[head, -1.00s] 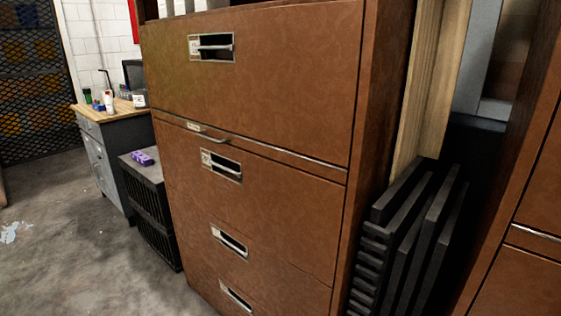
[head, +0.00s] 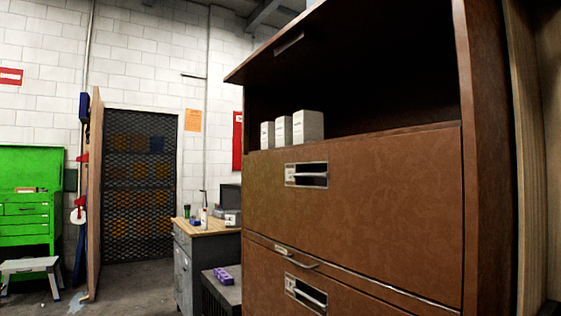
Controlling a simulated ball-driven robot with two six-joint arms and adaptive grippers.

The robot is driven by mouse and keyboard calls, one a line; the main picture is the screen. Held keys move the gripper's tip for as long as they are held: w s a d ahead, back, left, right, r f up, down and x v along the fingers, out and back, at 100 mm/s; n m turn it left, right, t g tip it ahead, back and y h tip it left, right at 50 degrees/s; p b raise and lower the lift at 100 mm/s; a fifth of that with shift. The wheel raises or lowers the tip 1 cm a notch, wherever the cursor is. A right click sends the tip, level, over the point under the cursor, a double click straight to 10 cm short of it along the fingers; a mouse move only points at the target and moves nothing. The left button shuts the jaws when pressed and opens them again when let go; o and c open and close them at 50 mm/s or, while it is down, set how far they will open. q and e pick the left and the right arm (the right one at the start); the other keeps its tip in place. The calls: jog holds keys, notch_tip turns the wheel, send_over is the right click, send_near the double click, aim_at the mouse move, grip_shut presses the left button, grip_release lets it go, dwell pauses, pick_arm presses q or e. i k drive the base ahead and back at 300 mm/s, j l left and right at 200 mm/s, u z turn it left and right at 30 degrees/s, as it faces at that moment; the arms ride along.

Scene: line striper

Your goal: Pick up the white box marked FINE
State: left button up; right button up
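Three white boxes stand upright side by side in the open top compartment of a brown cabinet (head: 360,185), at its left end. They are a left box (head: 267,135), a middle box (head: 284,131) and a larger right box (head: 308,126). Each seems to have small print on its front, too small to read, so I cannot tell which one is marked FINE. Neither of my grippers is in view.
The cabinet's top flap (head: 340,35) is raised above the compartment, which is dark and looks empty to the right. A grey workbench (head: 188,265) with small items and a dark crate (head: 222,293) with a purple object (head: 228,275) stand left of the cabinet. Floor shows at lower left.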

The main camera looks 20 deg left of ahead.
aim_at(268, 127)
jog(key=i+j, duration=0.15)
jog(key=j, duration=0.2)
jog(key=i+j+u, duration=0.1)
jog(key=j, duration=0.3)
jog(key=i+j, duration=0.15)
jog(key=j, duration=0.2)
